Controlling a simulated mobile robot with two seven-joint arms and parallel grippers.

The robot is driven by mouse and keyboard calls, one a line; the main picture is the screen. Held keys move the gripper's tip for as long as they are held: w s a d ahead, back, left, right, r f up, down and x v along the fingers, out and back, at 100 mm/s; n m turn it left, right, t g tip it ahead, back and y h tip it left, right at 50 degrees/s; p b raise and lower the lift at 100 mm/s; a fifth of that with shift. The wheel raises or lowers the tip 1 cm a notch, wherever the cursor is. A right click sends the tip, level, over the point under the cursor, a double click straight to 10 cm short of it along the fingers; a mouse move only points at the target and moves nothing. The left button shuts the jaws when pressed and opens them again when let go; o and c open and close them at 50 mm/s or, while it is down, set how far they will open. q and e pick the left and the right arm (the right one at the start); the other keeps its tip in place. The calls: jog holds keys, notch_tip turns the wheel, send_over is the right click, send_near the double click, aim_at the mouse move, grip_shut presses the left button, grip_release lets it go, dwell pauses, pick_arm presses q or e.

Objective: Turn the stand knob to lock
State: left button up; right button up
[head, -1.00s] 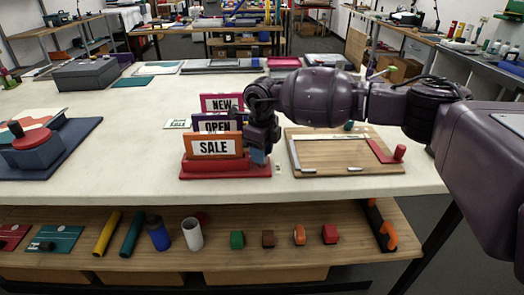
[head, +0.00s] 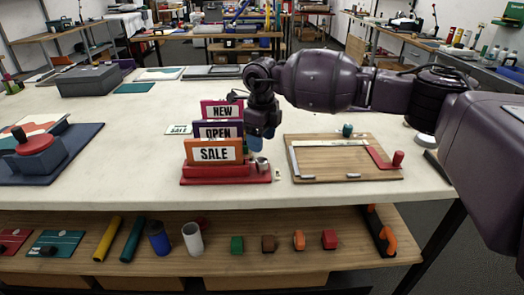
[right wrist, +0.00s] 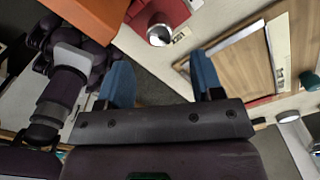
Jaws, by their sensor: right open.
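The red stand (head: 226,178) sits on the pale table and holds upright signs: an orange SALE sign (head: 214,152), a purple OPEN sign (head: 206,124) and a pink NEW sign (head: 208,103). Its silver knob (head: 262,164) is at the right end. In the right wrist view the knob (right wrist: 159,36) shows beside the red stand (right wrist: 172,12), ahead of the fingers. My right gripper (head: 257,141) has blue fingers, is open and empty, and hangs just above the knob, apart from it. In the right wrist view the gripper (right wrist: 160,68) has its fingers spread wide.
A wooden board (head: 335,172) with a red-handled arm lies right of the stand. A blue base (head: 70,158) with a red-topped block is at the left. A lower shelf (head: 340,248) holds several tubes and small blocks. Bare table lies left of the stand.

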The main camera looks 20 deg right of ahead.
aim_at(261, 160)
jog(key=shift+r, duration=2.25)
